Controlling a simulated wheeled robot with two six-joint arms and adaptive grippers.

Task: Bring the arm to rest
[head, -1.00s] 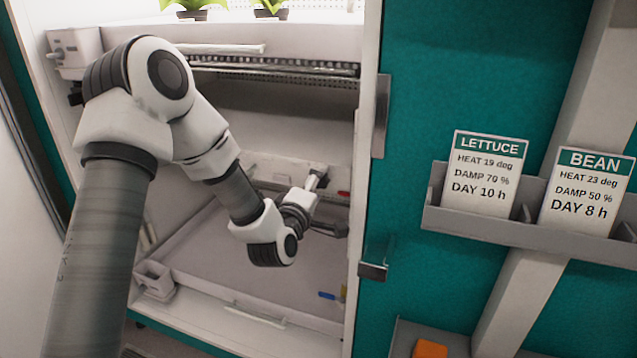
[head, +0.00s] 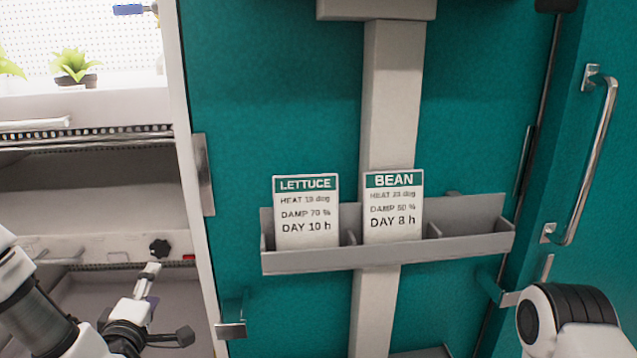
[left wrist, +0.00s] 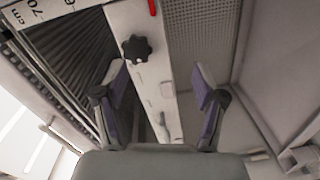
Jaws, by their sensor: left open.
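My left gripper (head: 167,303) is in the lower left of the head view, inside the open growth chamber at the left. It is open with nothing between its fingers. A black star-shaped knob (head: 159,248) on a pale bar lies just beyond it. In the left wrist view the gripper (left wrist: 158,78) has its two purple-lined fingers spread wide, and the knob (left wrist: 137,48) shows beyond them, apart from both fingers. Part of my right arm (head: 570,318) shows at the lower right of the head view. My right gripper is out of view.
A grey rack (head: 390,255) on the teal wall holds the LETTUCE card (head: 306,212) and the BEAN card (head: 393,207). The chamber's white side post (head: 190,180) stands right of my left gripper. A potted plant (head: 75,68) stands above. A long handle (head: 590,155) is at the right.

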